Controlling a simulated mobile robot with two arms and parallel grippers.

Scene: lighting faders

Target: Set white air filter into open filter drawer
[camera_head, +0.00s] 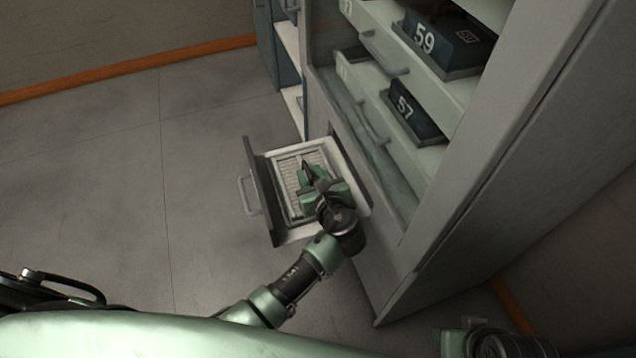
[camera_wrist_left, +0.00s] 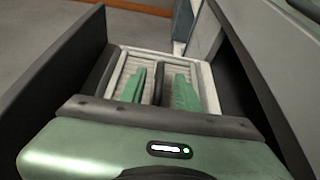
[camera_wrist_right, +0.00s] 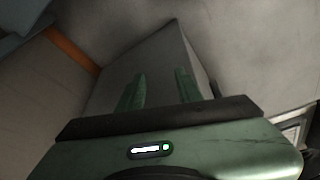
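The white air filter (camera_head: 287,178) has a pale frame and pleats and lies flat inside the open filter drawer (camera_head: 264,188) low on the cabinet. My left gripper (camera_head: 308,172) is right over the filter, pointing down into the drawer. In the left wrist view the two green fingers (camera_wrist_left: 160,90) are spread, with a dark upright tab (camera_wrist_left: 158,82) between them and visible gaps on both sides. The pleats of the filter (camera_wrist_left: 140,68) show beyond. The gripper hides part of the filter. My right gripper (camera_wrist_right: 160,90) is open and empty, away from the drawer.
The tall grey cabinet (camera_head: 480,190) rises right of the drawer. Above are open drawers holding dark boxes marked 59 (camera_head: 445,42) and 57 (camera_head: 410,110). The drawer's front has a handle (camera_head: 246,196). The floor (camera_head: 110,190) to the left is clear.

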